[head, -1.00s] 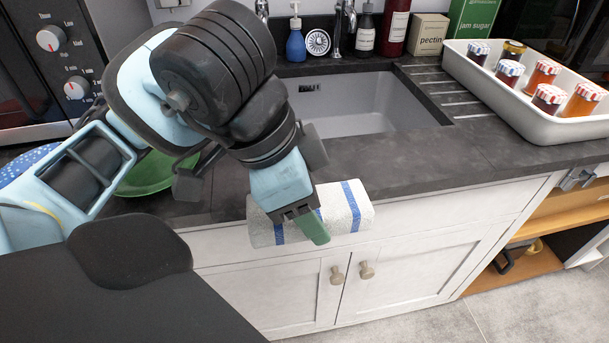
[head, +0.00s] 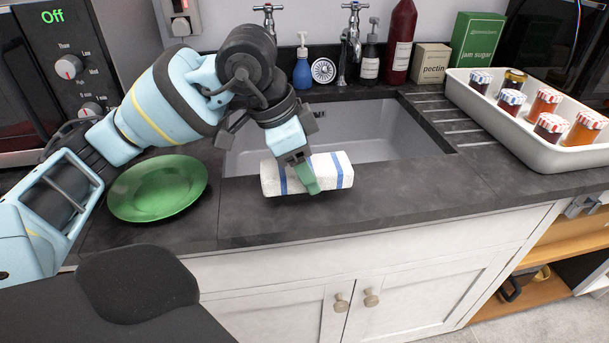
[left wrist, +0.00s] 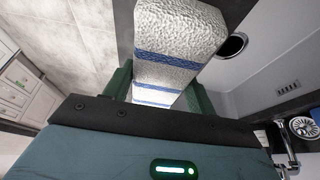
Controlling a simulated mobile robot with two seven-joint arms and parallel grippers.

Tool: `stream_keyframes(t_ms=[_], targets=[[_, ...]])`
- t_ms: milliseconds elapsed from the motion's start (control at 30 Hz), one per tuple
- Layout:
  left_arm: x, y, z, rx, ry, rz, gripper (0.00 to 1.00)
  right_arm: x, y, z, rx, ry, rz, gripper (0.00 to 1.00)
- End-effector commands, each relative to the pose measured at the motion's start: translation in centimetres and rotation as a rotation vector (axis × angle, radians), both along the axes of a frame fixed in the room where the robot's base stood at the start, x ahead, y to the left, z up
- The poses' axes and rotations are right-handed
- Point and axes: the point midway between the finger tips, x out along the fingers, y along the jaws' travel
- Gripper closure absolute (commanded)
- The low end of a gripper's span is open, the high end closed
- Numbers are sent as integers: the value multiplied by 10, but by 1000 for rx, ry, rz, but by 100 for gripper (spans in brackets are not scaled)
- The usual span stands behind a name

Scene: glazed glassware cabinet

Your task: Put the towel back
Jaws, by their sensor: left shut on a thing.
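The towel (head: 335,172) is a folded white roll with blue stripes. My left gripper (head: 308,180) is shut on it, with a green finger showing on its near side. In the head view the towel is over the counter's front strip and the near edge of the sink; whether it touches the counter I cannot tell. In the left wrist view the towel (left wrist: 178,40) sits between the two green fingers (left wrist: 157,90) and reaches away from the gripper. My right gripper is not in view.
The grey sink (head: 390,130) lies behind the towel, with taps (head: 350,45) and bottles at the back. A green plate (head: 157,188) is on the counter at left. A white tray (head: 490,105) of several jars stands at right. Counter right of the towel is clear.

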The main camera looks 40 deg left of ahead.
Motion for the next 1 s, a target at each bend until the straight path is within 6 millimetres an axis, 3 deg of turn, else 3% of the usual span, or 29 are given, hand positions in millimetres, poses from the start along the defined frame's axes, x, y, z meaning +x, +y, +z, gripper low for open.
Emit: stream_keyframes(t_ms=[333, 633, 1000], targets=[[7, 7, -4, 1, 1, 0, 62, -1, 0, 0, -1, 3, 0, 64], [7, 7, -36, 1, 2, 0, 62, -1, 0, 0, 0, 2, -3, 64], [7, 7, -41, 0, 0, 0, 62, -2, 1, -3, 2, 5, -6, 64]])
